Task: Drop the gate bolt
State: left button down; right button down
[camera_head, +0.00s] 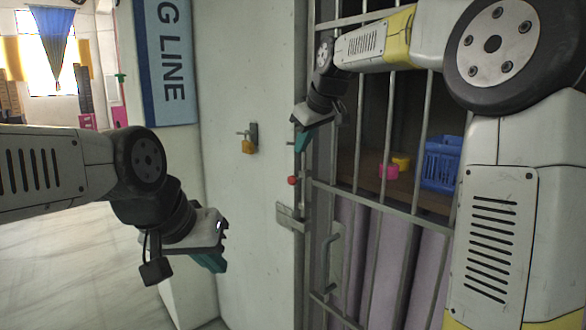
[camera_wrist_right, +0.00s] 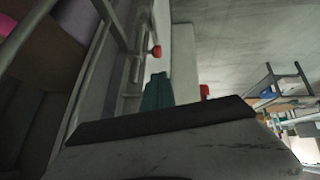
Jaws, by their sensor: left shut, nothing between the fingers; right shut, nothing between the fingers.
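The barred gate (camera_head: 378,200) stands at the right of the head view. A red knob (camera_head: 292,181), which looks like the bolt's handle, sits at the gate's left edge, above a metal latch plate (camera_head: 290,217). My right gripper (camera_head: 299,141) is shut and empty, a little above the red knob and apart from it in the picture. In the right wrist view its teal fingertips (camera_wrist_right: 157,92) are together, with one red knob (camera_wrist_right: 155,51) beyond them and another red piece (camera_wrist_right: 204,91) beside them. My left gripper (camera_head: 211,262) is shut and empty, left of the gate.
A brass padlock (camera_head: 249,147) hangs on the pale wall (camera_head: 255,240) left of the gate. A vertical handle (camera_head: 331,262) is on the gate below the latch. Behind the bars, a blue basket (camera_head: 441,163) and a pink item (camera_head: 389,171) sit on a shelf.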

jog(key=x, duration=1)
dwell(0.3)
jog(key=shift+f, duration=2.55)
jog(key=shift+s, duration=0.1)
jog(key=v, duration=1)
jog(key=shift+r, duration=0.25)
